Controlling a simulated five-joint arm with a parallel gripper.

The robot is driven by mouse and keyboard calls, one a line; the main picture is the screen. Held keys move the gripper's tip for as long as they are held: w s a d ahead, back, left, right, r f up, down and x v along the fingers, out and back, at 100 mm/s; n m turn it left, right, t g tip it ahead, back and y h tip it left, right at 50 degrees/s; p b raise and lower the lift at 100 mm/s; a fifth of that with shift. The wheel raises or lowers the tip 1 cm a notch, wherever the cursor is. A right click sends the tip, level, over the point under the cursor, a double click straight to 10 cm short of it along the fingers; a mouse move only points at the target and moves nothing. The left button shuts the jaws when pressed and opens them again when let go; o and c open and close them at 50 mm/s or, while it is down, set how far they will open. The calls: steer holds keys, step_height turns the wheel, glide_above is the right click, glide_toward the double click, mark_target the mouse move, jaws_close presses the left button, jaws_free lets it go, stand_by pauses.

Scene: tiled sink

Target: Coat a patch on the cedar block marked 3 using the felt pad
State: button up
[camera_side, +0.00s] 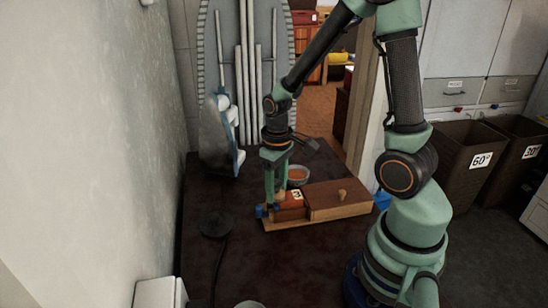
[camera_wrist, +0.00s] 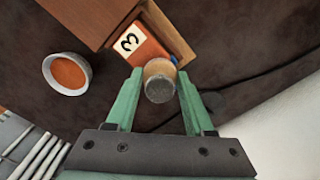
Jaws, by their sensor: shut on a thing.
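The cedar block marked 3 (camera_side: 289,213) is reddish-orange with a white number label and sits at the left end of a wooden tray. It also shows in the wrist view (camera_wrist: 146,52), beyond the fingers. My gripper (camera_side: 275,199) points down at the block's left end. In the wrist view my gripper (camera_wrist: 160,84) has its green fingers on either side of the felt pad (camera_wrist: 159,90), a short tan cylinder with a grey end towards the camera. The pad's far end is at the block's edge; I cannot tell whether it touches. Its working face is hidden.
A pale bowl of orange liquid (camera_wrist: 66,74) stands beside the tray and shows behind it in the side view (camera_side: 298,174). A brown wooden box with a knob (camera_side: 338,201) fills the tray's right part. A dark disc with a cord (camera_side: 216,225) lies left on the dark table.

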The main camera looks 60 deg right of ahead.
steer(key=shift+s+d, duration=2.6)
steer(key=shift+w+a, duration=2.75)
steer(key=shift+w+r, duration=0.1)
steer(key=shift+r, duration=4)
